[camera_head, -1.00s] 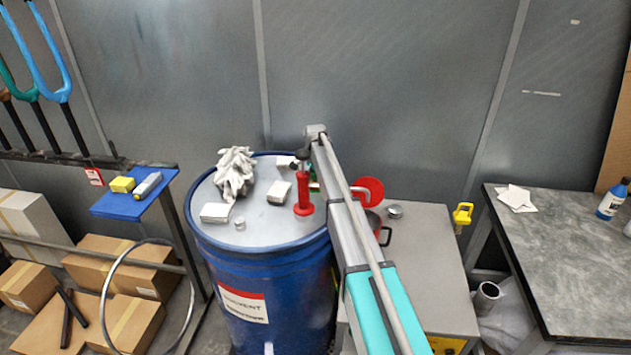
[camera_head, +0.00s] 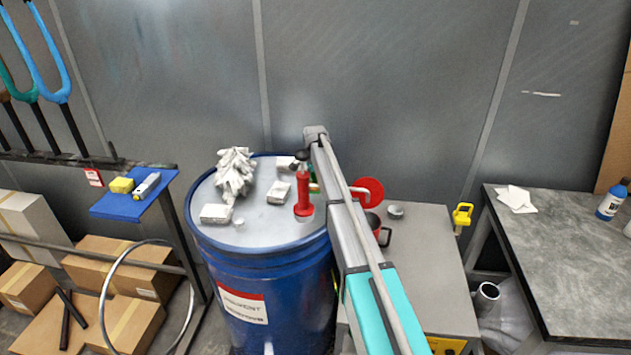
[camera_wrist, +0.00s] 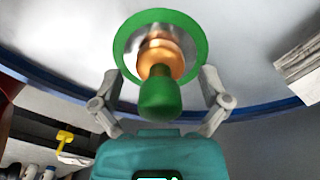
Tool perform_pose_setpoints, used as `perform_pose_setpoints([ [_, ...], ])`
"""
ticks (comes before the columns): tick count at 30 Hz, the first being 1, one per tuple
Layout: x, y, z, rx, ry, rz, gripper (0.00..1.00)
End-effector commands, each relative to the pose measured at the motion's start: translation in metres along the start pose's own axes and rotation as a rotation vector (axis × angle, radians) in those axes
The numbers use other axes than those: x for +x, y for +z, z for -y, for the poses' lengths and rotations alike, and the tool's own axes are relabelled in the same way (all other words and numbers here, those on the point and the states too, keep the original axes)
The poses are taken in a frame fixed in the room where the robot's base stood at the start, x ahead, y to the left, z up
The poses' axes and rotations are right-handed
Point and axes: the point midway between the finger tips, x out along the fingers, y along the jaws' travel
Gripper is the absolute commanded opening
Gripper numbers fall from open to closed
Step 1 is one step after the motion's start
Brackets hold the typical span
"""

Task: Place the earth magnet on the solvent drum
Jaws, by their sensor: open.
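The earth magnet (camera_wrist: 160,90) shows in the wrist view as a green-rimmed disc with a copper middle and a green knob. It appears to rest on the pale top of the solvent drum. My gripper (camera_wrist: 161,76) is open, with one finger on each side of the magnet; I cannot tell whether they touch it. The blue solvent drum (camera_head: 262,280) stands left of my arm in the head view. There the arm hides most of the magnet and the gripper; only a little green and copper shows beside the arm.
On the drum lid are grey-white gloves (camera_head: 235,172), a red upright tool (camera_head: 303,192), a white block (camera_head: 216,214) and other small pale blocks. A grey cabinet (camera_head: 425,245) holds a red pot right of the drum. A dark workbench (camera_head: 580,260) stands at the right.

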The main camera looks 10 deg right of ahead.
Motion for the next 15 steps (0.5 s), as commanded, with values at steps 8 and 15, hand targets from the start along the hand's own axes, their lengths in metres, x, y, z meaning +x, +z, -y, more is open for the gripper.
perform_pose_setpoints([
  [8,-0.015,0.000,0.000,0.000,0.000,0.000,0.95],
  [15,-0.035,0.000,0.000,0.000,0.000,0.000,0.95],
])
